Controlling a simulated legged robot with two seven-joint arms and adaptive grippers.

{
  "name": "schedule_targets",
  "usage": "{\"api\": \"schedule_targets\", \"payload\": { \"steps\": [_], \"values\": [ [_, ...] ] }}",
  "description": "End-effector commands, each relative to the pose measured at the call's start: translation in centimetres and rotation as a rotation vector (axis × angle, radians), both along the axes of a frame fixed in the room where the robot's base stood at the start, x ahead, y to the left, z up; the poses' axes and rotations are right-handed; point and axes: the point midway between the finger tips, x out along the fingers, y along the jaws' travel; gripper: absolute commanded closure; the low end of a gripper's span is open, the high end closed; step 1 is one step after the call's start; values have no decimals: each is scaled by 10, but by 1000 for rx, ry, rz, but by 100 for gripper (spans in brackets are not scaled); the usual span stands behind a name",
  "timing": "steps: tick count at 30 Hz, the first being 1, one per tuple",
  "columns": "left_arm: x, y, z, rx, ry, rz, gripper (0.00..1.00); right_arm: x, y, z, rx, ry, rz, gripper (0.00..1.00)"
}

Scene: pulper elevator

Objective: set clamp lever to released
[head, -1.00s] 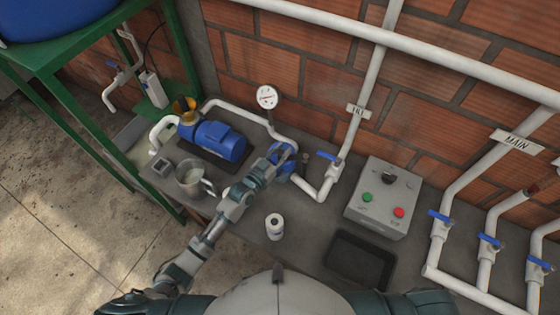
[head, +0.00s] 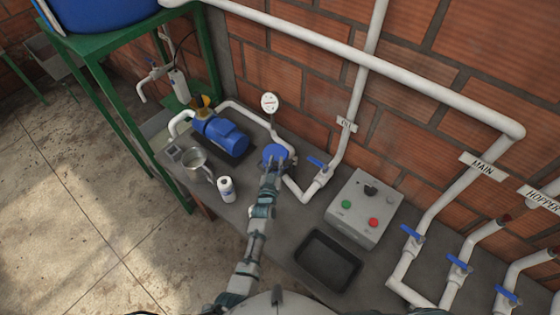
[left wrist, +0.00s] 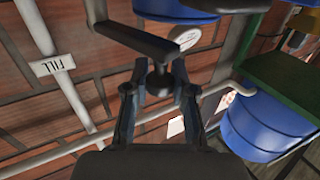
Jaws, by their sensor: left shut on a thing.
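The clamp lever (left wrist: 140,40) is a dark bar with a short knob-like end, seen close up in the left wrist view. My left gripper (left wrist: 159,88) has its two fingers on either side of the lever's knob end and is shut on it. In the head view my left gripper (head: 273,168) reaches up to the blue round housing (head: 275,152) on the pipe, right of the blue pump. There the fingers hide the lever, so its angle cannot be told. My right gripper is not in view.
The blue pump (head: 220,136) and a metal jug (head: 195,162) stand left of the arm, with a white bottle (head: 226,189) nearby. A gauge (head: 270,103) stands behind. The control box (head: 363,207), a black tray (head: 326,258) and blue-handled valves (head: 412,236) are to the right.

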Motion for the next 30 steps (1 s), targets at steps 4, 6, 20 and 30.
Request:
{"api": "schedule_targets", "payload": {
  "steps": [4, 6, 20, 30],
  "values": [
    [0, 1, 1, -4, -2, 11, 100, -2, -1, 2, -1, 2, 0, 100],
    [0, 1, 1, -3, -3, 13, 100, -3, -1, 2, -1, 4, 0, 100],
    [-1, -2, 1, 2, -2, 13, 49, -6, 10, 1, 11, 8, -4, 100],
    [-8, -4, -1, 4, 0, 11, 49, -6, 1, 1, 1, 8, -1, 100]
  ]
}}
